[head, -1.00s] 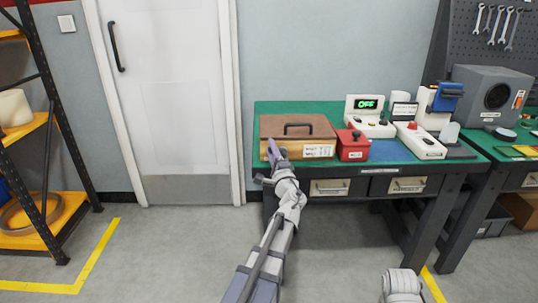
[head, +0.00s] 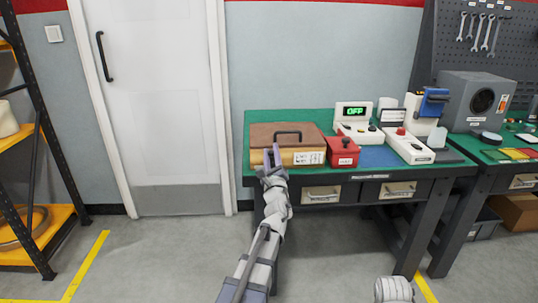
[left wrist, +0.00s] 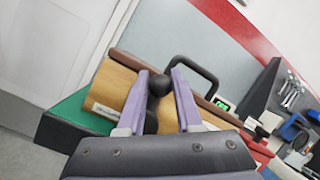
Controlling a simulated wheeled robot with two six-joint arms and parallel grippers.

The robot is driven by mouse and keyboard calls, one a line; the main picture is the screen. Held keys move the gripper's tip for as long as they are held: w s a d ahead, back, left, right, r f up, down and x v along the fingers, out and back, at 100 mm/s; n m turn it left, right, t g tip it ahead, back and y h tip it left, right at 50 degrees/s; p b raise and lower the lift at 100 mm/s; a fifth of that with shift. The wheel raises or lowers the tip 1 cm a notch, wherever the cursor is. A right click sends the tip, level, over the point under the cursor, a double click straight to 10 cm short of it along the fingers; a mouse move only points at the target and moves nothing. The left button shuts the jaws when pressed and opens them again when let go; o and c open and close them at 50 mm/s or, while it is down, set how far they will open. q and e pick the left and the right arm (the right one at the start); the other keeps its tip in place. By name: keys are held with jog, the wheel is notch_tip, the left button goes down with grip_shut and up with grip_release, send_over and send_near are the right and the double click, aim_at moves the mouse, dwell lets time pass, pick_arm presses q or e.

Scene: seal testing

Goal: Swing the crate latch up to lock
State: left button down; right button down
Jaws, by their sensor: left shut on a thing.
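The crate (head: 262,133) is a wooden box with a brown lid and a black handle (head: 287,132), at the left end of the green bench. It also shows in the left wrist view (left wrist: 116,84). A black latch with a round knob (left wrist: 160,83) stands at its front, between my purple fingers. My left gripper (head: 272,152) is at the crate's front face, left of the white label, and is shut on the latch knob; it also shows in the left wrist view (left wrist: 159,76). The fingers hide the latch in the head view. My right gripper is not in view.
A red box (head: 342,153) with a black knob stands close to the crate's right. White devices, one with a green "OFF" display (head: 355,111), stand farther right on the green bench (head: 240,158). Drawers lie below the bench's front edge.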

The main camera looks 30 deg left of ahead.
pick_arm(q)
jog(key=shift+w+d+m, duration=0.1)
jog(key=shift+d+m, duration=0.1)
jog(key=shift+m, duration=0.3)
jog(key=c, duration=0.6)
grip_release()
jog(key=shift+f, duration=0.1)
jog(key=b+v, duration=0.2)
jog(key=v, duration=0.5)
jog(key=shift+s+b, duration=0.3)
jog(key=shift+s, duration=0.05)
jog(key=shift+d+f, duration=0.1)
jog(key=shift+d, duration=0.1)
